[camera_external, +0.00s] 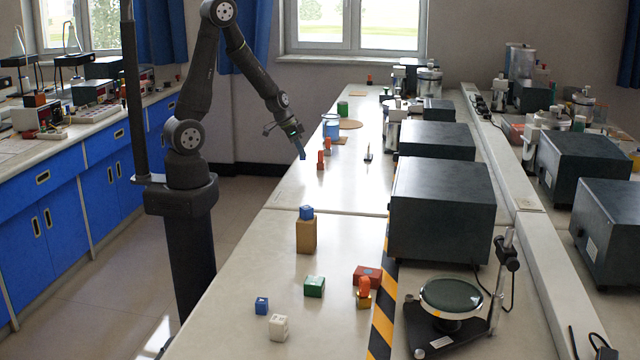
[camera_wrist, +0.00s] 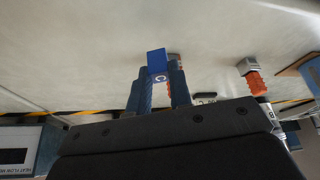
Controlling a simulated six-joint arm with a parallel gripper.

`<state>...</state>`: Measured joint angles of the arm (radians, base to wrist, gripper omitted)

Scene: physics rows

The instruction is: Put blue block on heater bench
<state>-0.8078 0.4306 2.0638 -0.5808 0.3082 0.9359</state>
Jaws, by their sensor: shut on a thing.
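My gripper (camera_external: 301,152) hangs over the far part of the pale bench (camera_external: 340,225), near its left edge. In the wrist view my gripper (camera_wrist: 158,88) is shut on a blue block (camera_wrist: 156,60) with a white letter C. The held block is hard to separate from the fingers in the external view. Another blue block (camera_external: 306,212) sits on a tan wooden block, and a third blue block (camera_external: 262,305) lies on the near bench. Nothing legible identifies a heater bench; several large dark boxes (camera_external: 442,205) stand along the right side.
Two small orange-red items (camera_external: 320,160) stand close beside my gripper. A green block (camera_external: 314,286), white block (camera_external: 279,327) and red block (camera_external: 367,274) lie nearby. A round-plate stand (camera_external: 450,297) is at front right. Clear bench lies between my gripper and the wooden block (camera_external: 306,236).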

